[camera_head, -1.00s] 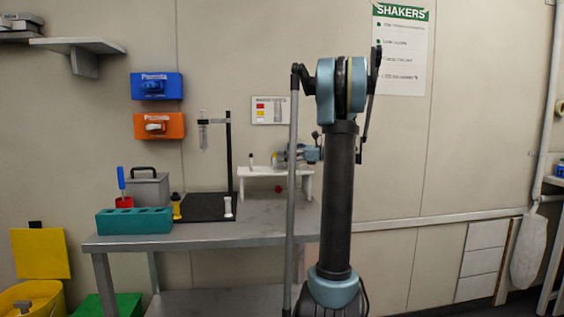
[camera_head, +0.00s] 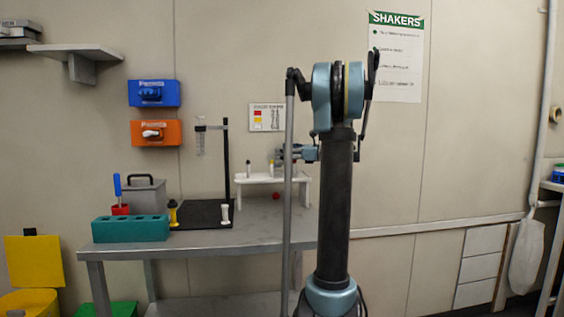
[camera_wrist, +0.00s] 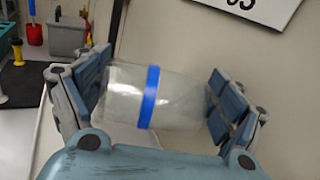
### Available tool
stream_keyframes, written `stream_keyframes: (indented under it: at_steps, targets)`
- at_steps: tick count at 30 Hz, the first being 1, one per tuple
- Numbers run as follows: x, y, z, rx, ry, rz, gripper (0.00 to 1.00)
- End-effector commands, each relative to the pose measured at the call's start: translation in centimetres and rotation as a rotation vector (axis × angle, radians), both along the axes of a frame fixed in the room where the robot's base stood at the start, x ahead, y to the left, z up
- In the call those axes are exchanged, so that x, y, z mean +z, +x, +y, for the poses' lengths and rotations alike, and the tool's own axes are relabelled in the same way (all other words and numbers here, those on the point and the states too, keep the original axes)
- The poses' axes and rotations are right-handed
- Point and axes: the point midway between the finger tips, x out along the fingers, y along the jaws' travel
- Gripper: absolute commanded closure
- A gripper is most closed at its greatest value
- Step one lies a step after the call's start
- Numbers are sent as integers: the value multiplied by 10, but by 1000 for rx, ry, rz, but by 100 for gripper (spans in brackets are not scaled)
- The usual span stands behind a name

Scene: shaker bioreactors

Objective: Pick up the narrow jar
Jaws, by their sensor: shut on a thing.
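A clear jar (camera_wrist: 181,97) with a blue band around its middle lies sideways between the two finger pads of my gripper (camera_wrist: 158,93) in the wrist view. The pads press on both its ends or sides; which I cannot tell. My gripper is shut on it. In the head view my gripper (camera_head: 291,153) is held above a white riser (camera_head: 262,179) on the bench, partly behind my own arm. The jar is too small and too covered to make out clearly there.
Small vials (camera_head: 248,169) stand on the riser, and a red ball (camera_head: 276,196) is under it. A black stand (camera_head: 226,150), a teal rack (camera_head: 130,228) and a grey caddy (camera_head: 147,193) are on the bench (camera_head: 262,232) to the left. The wall is close behind.

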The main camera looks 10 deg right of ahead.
Motion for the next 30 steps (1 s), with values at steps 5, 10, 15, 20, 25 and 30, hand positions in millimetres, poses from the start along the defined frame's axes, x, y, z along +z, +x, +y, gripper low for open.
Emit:
stream_keyframes:
  at_steps: [5,10,15,20,25,30]
  targets:
    - [32,0,0,0,0,0,44]
    - [39,-22,0,-2,0,0,44]
    - [38,-53,0,-2,0,0,44]
    - [38,-88,0,-3,0,0,44]
    - [38,-125,0,-3,0,0,44]
    - [38,-156,0,-2,0,0,44]
